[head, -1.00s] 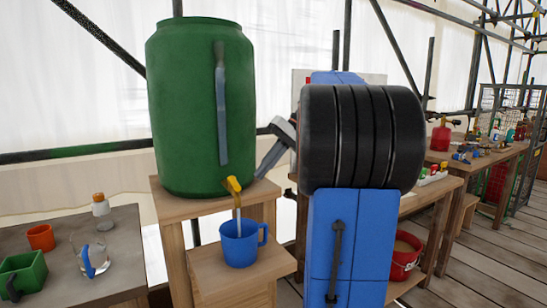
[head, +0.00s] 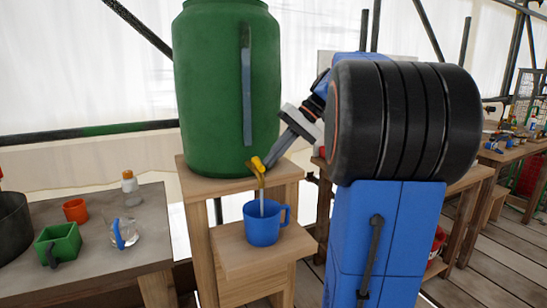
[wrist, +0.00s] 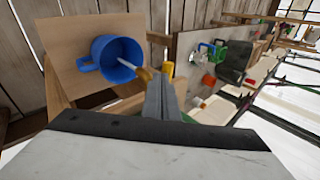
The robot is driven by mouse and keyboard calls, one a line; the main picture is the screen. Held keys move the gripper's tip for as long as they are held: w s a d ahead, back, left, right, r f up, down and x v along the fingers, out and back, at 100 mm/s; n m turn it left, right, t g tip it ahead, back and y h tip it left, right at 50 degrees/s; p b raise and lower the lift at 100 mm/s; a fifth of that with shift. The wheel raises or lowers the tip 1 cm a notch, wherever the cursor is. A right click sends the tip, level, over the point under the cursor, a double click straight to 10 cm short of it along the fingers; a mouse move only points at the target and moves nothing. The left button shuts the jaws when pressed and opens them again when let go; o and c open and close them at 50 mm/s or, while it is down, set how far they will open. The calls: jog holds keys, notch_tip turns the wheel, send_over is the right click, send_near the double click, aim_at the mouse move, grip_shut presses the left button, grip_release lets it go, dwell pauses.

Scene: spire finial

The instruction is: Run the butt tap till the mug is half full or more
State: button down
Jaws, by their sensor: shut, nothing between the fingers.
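The green butt (head: 225,95) stands on a wooden stand, with a yellow tap (head: 257,165) low on its front. A thin pale stream runs from the spout down into the blue mug (head: 264,224), upright on the lower shelf under the tap. In the wrist view, the stream enters the open mouth of the mug (wrist: 117,60); I cannot tell the water level. My gripper (head: 272,160) is shut and empty, its tips close to the right side of the tap. The wrist view shows the shut fingers (wrist: 160,88) beside the tap; contact is unclear.
A grey table (head: 95,265) at left holds a green box-shaped mug (head: 58,244), an orange cup (head: 75,210), a clear glass mug (head: 122,232) and a white bottle (head: 130,188).

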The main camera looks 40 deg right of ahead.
aim_at(256, 159)
jog(key=shift+s+a+m+t, duration=0.1)
jog(key=shift+a+m+t, duration=0.3)
jog(key=shift+m, duration=0.2)
jog(key=a+m+t+h, duration=0.1)
jog(key=a+m, duration=0.1)
jog(key=m, duration=0.1)
jog(key=shift+t+h, duration=0.3)
jog(key=shift+h, duration=0.1)
jog(key=a+m+t+h, duration=0.1)
jog(key=m, duration=0.1)
jog(key=w+a+m+h, duration=0.1)
jog(key=shift+a+m+t, duration=0.2)
jog(key=shift+m+t, duration=0.2)
jog(key=shift+w+a+m+t+h, duration=0.15)
jog(key=shift+w+a+m+h, duration=0.45)
jog(key=shift+m, duration=0.3)
jog(key=shift+w+a+m+t+h, duration=0.1)
jog(key=shift+w+a+m+h, duration=0.25)
jog(key=shift+w+m+h, duration=0.45)
jog(key=shift+w+a+m+t+h, duration=0.15)
jog(key=shift+w+a+m+h, duration=0.35)
jog(key=shift+m, duration=0.5)
jog(key=shift+w, duration=0.1)
jog(key=v, duration=1.7)
